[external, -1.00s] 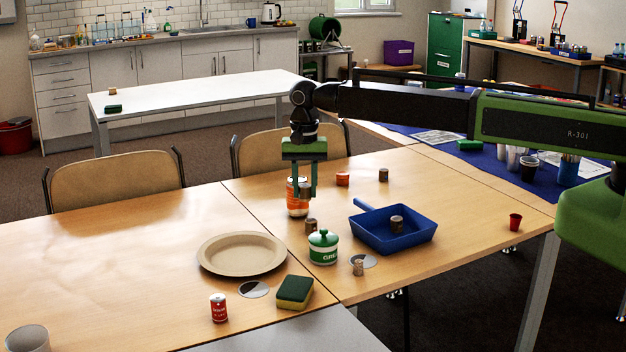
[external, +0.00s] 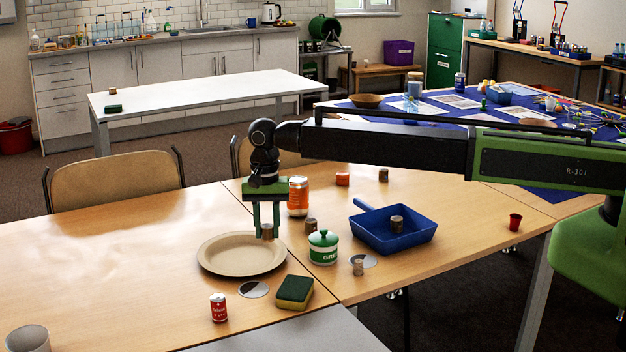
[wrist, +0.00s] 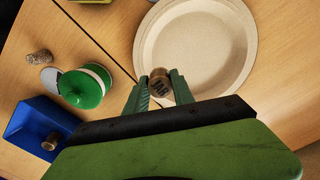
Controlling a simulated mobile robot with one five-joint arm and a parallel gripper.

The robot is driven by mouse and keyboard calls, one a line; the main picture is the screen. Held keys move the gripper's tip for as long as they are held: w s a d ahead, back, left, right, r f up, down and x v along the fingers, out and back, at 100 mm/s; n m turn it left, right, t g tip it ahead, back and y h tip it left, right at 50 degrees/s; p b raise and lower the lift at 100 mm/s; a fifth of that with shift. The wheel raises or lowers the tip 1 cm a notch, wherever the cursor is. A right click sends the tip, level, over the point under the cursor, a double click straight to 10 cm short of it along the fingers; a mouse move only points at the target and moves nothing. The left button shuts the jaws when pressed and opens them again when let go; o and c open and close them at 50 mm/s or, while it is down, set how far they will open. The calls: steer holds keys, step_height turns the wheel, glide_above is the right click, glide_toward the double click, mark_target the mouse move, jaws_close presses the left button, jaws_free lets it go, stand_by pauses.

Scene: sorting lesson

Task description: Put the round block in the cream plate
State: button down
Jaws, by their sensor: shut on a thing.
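My gripper (external: 267,234) is shut on a small brown round block (external: 267,230). It holds the block upright over the back right part of the cream plate (external: 218,262). In the wrist view the block (wrist: 160,86) sits between the green fingertips (wrist: 159,92), in front of the rim of the plate (wrist: 241,60). I cannot tell whether the block touches the plate. The plate lies on the wooden table and looks empty otherwise.
A sponge (external: 294,291) and a red can (external: 218,308) are in front. A blue pan (external: 372,238) holds another brown block (external: 397,223). Left table is mostly clear.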

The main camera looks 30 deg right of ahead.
mark_target(269, 257)
steer(key=shift+f+b, duration=2.05)
steer(key=shift+f, duration=0.35)
steer(key=c, duration=1.1)
jaws_free()
steer(key=shift+r, duration=0.1)
step_height(269, 257, up, 13)
steer(key=p, duration=1.3)
